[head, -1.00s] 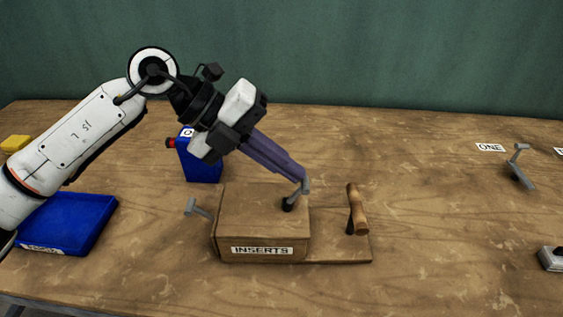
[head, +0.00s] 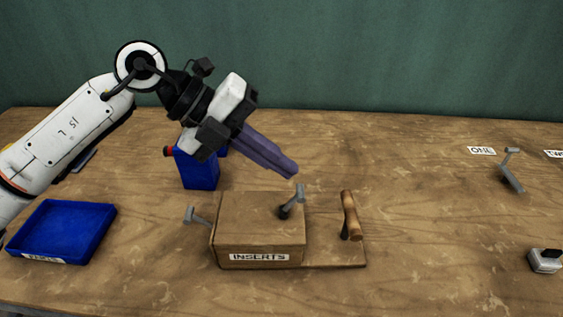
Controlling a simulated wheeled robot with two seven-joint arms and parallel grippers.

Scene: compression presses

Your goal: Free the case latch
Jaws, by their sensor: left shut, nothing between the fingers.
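The case is a brown wooden box (head: 258,228) labelled INSERTS, in the lower middle of the head view. A grey latch lever (head: 292,202) stands tilted on a dark pivot at the right of its top. Another grey lever (head: 195,216) sticks out at the box's left side. My left gripper (head: 292,172) is shut and empty, with its purple fingers just above and behind the latch lever, seemingly apart from it. My right gripper is not in view.
A wooden handle (head: 350,215) stands on the board right of the box. A blue container (head: 197,172) is behind the box, and a blue tray (head: 62,232) lies left. A grey lever (head: 511,170) stands near the ONE label (head: 482,151).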

